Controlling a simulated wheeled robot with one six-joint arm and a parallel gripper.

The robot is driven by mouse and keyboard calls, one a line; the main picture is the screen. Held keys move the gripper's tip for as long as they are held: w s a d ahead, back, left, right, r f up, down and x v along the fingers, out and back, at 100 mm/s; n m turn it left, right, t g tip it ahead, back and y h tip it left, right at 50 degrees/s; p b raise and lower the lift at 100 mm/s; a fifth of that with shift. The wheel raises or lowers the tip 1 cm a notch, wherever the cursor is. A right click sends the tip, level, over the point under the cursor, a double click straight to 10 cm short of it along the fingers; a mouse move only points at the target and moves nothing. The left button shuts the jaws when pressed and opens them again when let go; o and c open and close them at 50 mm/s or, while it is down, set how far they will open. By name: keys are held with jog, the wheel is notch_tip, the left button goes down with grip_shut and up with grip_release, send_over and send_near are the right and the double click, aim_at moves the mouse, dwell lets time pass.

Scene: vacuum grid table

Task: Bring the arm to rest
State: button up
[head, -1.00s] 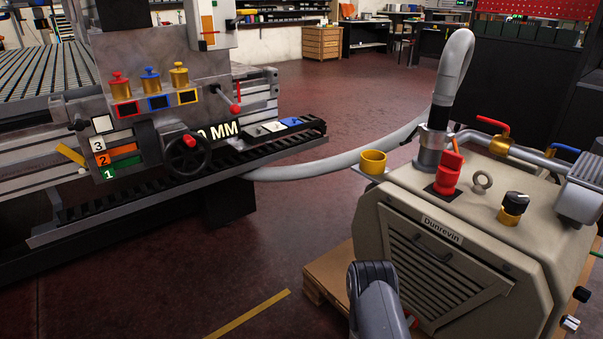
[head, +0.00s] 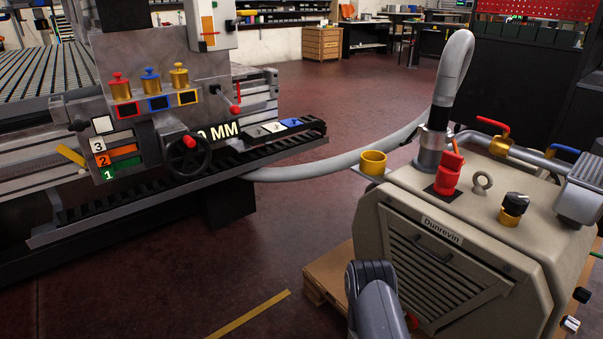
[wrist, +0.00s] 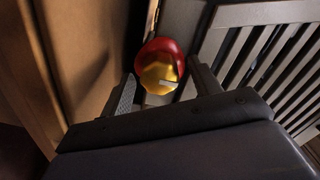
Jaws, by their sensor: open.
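In the wrist view my gripper (wrist: 162,88) is open. Its two dark fingers stand apart on either side of a red and gold knob (wrist: 160,68). The knob is beyond or between the fingertips; I cannot tell whether they touch it. In the head view only a grey link of my arm (head: 374,295) shows at the bottom, in front of the beige Dunrevin pump unit (head: 375,225). The gripper itself is hidden there.
The pump unit stands on a wooden pallet (head: 318,283), with a grey hose (head: 330,168) behind it. In the wrist view, a slatted grille (wrist: 268,50) is on the right and a brown surface (wrist: 85,50) on the left. The grid table (head: 50,75) is at left. Open floor lies between.

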jog(key=n, duration=0.6)
jog(key=shift+n, duration=0.4)
jog(key=shift+a, duration=0.15)
